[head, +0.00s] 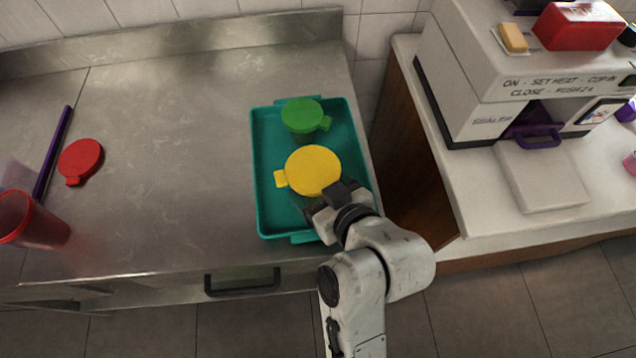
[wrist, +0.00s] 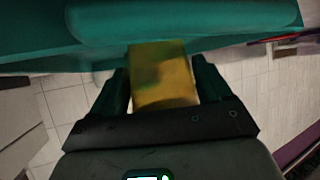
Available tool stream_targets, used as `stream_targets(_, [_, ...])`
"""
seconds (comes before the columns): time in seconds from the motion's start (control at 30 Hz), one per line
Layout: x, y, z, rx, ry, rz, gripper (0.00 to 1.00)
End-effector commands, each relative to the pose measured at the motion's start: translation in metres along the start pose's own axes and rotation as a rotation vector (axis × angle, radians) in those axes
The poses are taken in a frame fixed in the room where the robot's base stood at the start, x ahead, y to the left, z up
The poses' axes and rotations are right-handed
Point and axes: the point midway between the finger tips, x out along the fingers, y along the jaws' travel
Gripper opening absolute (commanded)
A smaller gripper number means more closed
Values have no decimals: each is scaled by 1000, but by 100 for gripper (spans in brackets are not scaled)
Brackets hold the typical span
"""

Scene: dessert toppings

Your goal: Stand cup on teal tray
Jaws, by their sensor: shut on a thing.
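The teal tray (head: 262,195) lies on the steel counter near its right end. A cup with a round yellow lid (head: 313,170) is over the front half of the tray; its body is mostly hidden under the lid and my gripper. My gripper (head: 328,203) comes from the front right and is shut on this yellow cup. In the wrist view a yellow piece of the cup (wrist: 163,85) sits between the two fingers, with the teal tray (wrist: 190,20) beyond. I cannot tell whether the cup touches the tray. A green-lidded cup (head: 303,115) stands at the tray's back.
A red lid (head: 81,158), a purple stick (head: 54,150) and a red cup (head: 32,222) are on the counter's left. A white sealing machine (head: 480,95) stands on the right counter, past a gap. The counter's middle is clear.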

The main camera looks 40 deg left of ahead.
Motion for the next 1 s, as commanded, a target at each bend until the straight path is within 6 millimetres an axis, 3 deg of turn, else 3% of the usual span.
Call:
stream_targets(0.37, [2,0,4,0,1,1,49])
stream_targets(0.4, [2,0,3,0,1,1,81])
stream_targets(0.6, [2,0,3,0,1,0,100])
stream_targets(0.87, [1,0,1,0,1,0,100])
stream_targets(1.0, [-9,1,1,1,1,2,100])
